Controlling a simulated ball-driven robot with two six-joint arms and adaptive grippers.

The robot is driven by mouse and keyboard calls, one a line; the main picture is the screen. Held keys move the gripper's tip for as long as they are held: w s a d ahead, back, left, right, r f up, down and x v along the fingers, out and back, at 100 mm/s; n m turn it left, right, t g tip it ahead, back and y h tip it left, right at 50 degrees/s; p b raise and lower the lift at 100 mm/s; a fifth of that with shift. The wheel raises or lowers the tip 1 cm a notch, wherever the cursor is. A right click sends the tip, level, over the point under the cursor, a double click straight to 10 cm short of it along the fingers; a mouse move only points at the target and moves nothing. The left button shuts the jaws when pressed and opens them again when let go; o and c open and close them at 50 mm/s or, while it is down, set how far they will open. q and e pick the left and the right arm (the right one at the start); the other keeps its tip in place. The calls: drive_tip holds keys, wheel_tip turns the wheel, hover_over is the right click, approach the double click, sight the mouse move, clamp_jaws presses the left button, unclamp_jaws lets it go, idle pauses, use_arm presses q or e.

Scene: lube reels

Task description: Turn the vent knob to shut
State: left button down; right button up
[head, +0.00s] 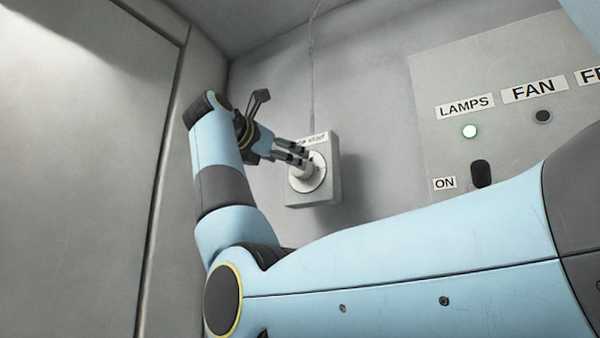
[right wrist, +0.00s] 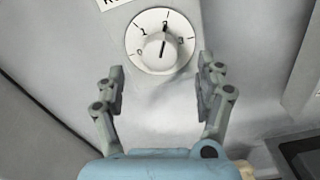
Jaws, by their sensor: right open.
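The vent knob (right wrist: 158,48) is a pale round knob on a white dial (right wrist: 137,58) with numbers around it. Its dark pointer line points up and slightly right, at about the 2. In the head view the dial (head: 320,183) sits on a light box (head: 330,165) on the wall, with a partly covered label ending in VENT. My right gripper (head: 290,153) is open in front of the box and partly hides the knob. In the right wrist view the fingers of my right gripper (right wrist: 160,75) are apart, lower than the knob in the picture, with nothing between them. My left gripper is out of view.
A cable (head: 312,80) runs up from the box. A wall corner stands left of my arm.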

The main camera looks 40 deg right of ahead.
sight(300, 178)
drive_tip(key=x, duration=0.7)
drive_tip(key=shift+f+b, duration=0.1)
drive_tip(key=shift+b, duration=0.25)
drive_tip(key=shift+c, duration=0.2)
drive_tip(key=c, duration=1.1)
